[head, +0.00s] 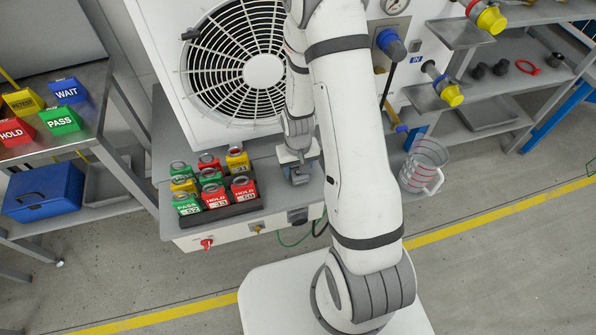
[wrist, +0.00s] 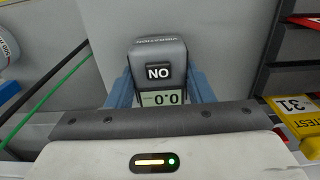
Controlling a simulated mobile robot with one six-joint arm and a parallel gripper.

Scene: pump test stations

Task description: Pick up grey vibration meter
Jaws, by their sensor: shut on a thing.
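The grey vibration meter (wrist: 158,72) is in the middle of the wrist view, with a dark "NO" label and a small display reading "0.0", both appearing turned round. My gripper (wrist: 160,88) is shut on it, with a blue finger on each side of its body. In the head view my gripper (head: 298,172) is at the right part of the bench top, beside the tag rack. There the meter is largely hidden under my wrist, and I cannot tell whether it touches the bench.
A black rack (head: 232,208) of red, green and yellow tags stands left of my gripper. A fan unit (head: 235,60) rises behind. A clear measuring jug (head: 423,166) is to the right. A side table (head: 60,150) at left holds status blocks. A green cable (wrist: 45,95) runs nearby.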

